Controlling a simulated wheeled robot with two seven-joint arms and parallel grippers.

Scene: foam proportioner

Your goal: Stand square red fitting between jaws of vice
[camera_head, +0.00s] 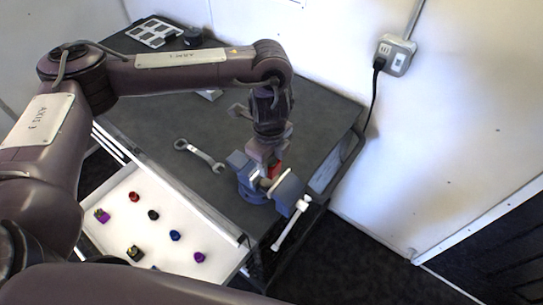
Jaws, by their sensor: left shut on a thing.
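The blue vice (285,193) stands at the front right corner of the dark bench top, its pale handle bar hanging past the edge. My left gripper (268,166) reaches down over the vice. It is shut on the square red fitting (276,170), which shows as a small red patch beside the fingers, at the vice's jaws. The gripper hides most of the fitting, so I cannot tell whether it touches the jaws. My right gripper is not in view.
A wrench (199,154) lies on the bench (228,125) left of the vice. An open white drawer (180,215) in front holds several small coloured fittings. A grey tray (154,33) sits at the back left. A wall with an outlet (396,55) stands to the right.

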